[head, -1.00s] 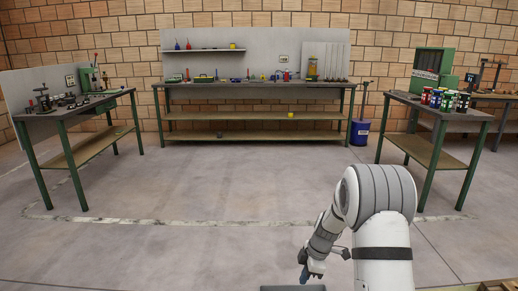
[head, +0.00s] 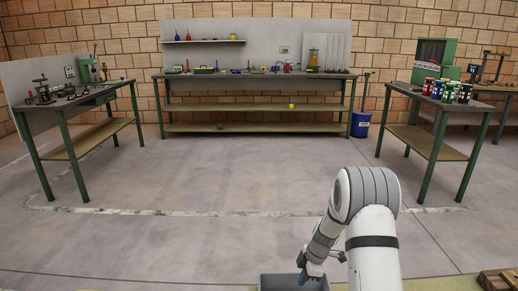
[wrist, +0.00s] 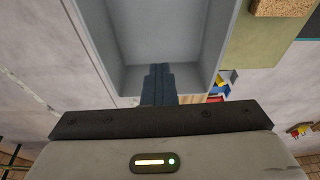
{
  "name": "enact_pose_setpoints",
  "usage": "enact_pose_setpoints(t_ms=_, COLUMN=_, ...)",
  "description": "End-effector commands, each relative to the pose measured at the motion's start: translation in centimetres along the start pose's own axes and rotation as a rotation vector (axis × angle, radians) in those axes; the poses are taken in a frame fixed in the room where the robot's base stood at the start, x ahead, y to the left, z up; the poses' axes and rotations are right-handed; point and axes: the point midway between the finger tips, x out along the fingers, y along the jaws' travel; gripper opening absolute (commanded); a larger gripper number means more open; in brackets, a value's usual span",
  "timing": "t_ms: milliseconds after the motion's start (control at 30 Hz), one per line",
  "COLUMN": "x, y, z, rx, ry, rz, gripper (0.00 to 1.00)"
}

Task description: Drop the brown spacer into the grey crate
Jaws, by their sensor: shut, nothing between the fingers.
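The grey crate (head: 268,281) shows at the bottom edge of the head view, partly cut off. In the wrist view its walls (wrist: 214,50) and bare floor fill the upper middle; the visible part of its inside is empty. My gripper (wrist: 158,72) is shut and empty, its fingertips over the near side of the crate. In the head view my gripper (head: 302,279) points down at the crate. A brown speckled block (wrist: 282,6) lies at the top right of the wrist view, outside the crate and cut by the frame edge. It looks like the brown spacer.
An olive surface (wrist: 254,45) lies beside the crate. Small red, blue and yellow things (wrist: 220,88) show beyond the crate's near corner. A wooden pallet (head: 498,280) is at the bottom right. Workbenches (head: 255,76) stand far off, with clear floor before them.

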Motion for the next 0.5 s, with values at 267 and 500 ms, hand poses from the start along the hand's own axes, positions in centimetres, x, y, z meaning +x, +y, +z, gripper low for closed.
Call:
enact_pose_setpoints(t_ms=267, x=-0.05, y=-0.01, z=0.02, rx=0.001, ry=0.0, rz=0.0, gripper=0.13)
enact_pose_setpoints(t_ms=500, x=-0.06, y=-0.02, z=0.05, rx=0.001, ry=0.0, rz=0.0, gripper=0.24)
